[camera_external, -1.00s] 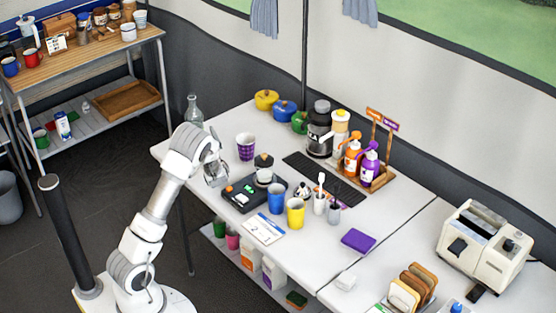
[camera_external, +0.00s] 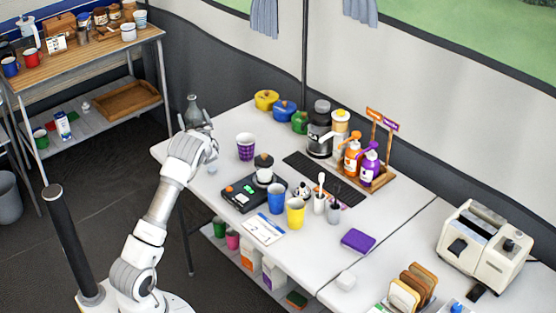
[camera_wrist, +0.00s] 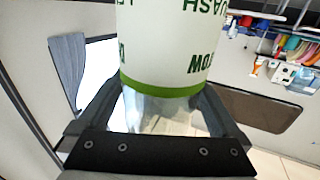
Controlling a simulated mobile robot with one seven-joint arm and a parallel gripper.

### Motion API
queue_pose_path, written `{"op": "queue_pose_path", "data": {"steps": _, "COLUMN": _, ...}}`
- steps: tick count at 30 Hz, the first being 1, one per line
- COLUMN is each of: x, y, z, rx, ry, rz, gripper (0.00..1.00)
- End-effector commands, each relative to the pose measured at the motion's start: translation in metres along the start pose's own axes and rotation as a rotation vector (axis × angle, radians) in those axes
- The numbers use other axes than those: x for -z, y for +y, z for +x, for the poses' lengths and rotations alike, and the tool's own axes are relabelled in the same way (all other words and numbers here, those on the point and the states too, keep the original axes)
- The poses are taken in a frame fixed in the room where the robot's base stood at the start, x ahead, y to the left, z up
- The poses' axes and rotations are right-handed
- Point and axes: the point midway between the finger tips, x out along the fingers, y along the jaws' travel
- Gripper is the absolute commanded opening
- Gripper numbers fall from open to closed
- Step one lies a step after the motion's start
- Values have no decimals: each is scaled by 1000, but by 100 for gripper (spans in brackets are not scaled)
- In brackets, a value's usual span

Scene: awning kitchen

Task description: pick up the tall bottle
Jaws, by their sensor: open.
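The tall bottle (camera_external: 193,109) stands upright at the far left corner of the white table, clear or grey with a narrow neck. Its lower part is hidden behind my arm and gripper. In the wrist view the bottle (camera_wrist: 165,50) is very close, with a white label, green lettering, a green band and a clear section. My gripper (camera_external: 207,124) is at the bottle. The open fingers (camera_wrist: 160,118) show on either side of the clear section. I cannot tell whether either finger touches it.
A purple patterned cup (camera_external: 246,147) stands to the right of my gripper. A black scale (camera_external: 243,196) with a jar, and blue and yellow cups, are nearer the front. Coloured pots (camera_external: 266,99) stand at the back. Left of the table is open floor.

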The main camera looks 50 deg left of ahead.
Motion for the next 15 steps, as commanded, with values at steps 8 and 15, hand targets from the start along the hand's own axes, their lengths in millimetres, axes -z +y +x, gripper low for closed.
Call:
{"op": "queue_pose_path", "data": {"steps": 8, "x": 0, "y": 0, "z": 3, "rx": 0, "ry": -1, "rz": 0, "gripper": 100}}
{"op": "queue_pose_path", "data": {"steps": 15, "x": 0, "y": 0, "z": 3, "rx": 0, "ry": -1, "rz": -1, "gripper": 59}}
